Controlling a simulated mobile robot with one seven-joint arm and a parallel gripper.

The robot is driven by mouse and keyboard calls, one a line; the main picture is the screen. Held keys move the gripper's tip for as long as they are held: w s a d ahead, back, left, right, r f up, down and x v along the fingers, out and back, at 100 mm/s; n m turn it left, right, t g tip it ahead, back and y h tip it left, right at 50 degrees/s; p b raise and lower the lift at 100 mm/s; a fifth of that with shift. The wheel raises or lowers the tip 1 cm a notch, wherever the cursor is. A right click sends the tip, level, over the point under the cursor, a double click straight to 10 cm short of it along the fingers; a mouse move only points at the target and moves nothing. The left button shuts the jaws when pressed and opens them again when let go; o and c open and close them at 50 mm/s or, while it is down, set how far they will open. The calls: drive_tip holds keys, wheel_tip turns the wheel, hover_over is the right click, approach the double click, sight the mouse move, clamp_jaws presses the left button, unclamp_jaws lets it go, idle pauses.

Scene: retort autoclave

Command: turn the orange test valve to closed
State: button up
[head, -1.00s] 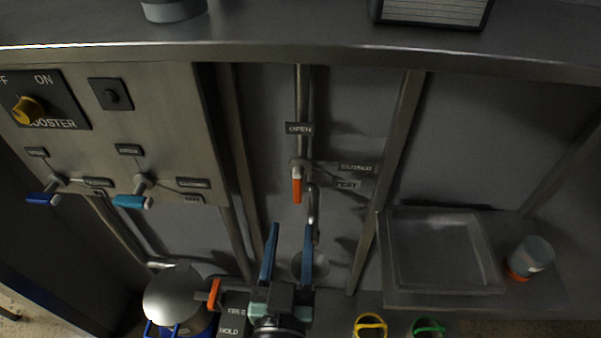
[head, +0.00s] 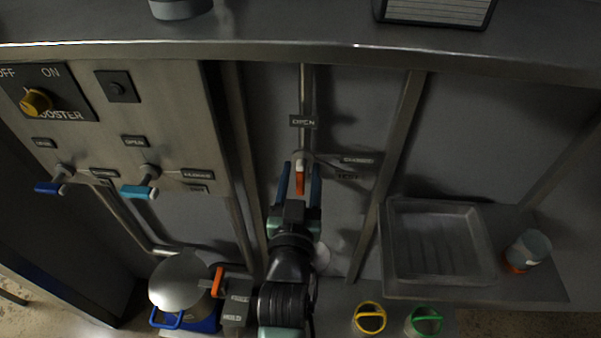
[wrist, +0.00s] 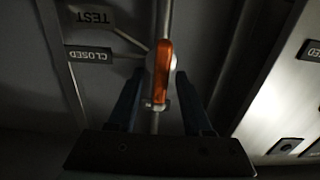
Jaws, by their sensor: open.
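The orange test valve handle (head: 299,179) sits on a vertical pipe under the OPEN label (head: 303,121). A CLOSED label (head: 358,160) and a TEST label (head: 347,177) are to its right. In the head view the handle hangs roughly in line with the pipe. My gripper (head: 299,182) is open, with its two blue fingers on either side of the handle. In the wrist view the orange handle (wrist: 162,72) stands between the finger tips, with gaps on both sides. The CLOSED label (wrist: 88,54) shows at the left there.
A panel with a blue lever (head: 50,187), a teal lever (head: 141,191) and a yellow booster knob (head: 36,101) is at left. An orange-handled fixture (head: 217,281) is near a metal pot (head: 180,281). A tray (head: 391,235) and cup (head: 530,249) stand at right.

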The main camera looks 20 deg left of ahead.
clamp_jaws()
drive_tip(key=shift+m, duration=0.3)
drive_tip(key=m+b, duration=0.1)
drive_tip(key=m, duration=0.3)
drive_tip(key=shift+d+f+b, duration=0.1)
drive_tip(key=shift+d+b, duration=0.1)
drive_tip(key=shift+b, duration=0.2)
drive_tip(key=m, duration=0.5)
drive_tip(key=shift+d, duration=0.1)
drive_tip(key=m+p, duration=0.2)
drive_tip(key=m, duration=0.2)
drive_tip(key=shift+f+m, duration=0.1)
drive_tip(key=shift+m, duration=0.2)
drive_tip(key=shift+f+m+p, duration=0.15)
drive_tip(key=shift+m+p, duration=0.5)
drive_tip(key=shift+m, duration=0.3)
drive_tip(key=shift+f+m+p, duration=0.1)
drive_tip(key=shift+m+p, duration=0.5)
drive_tip(key=shift+m, duration=0.35)
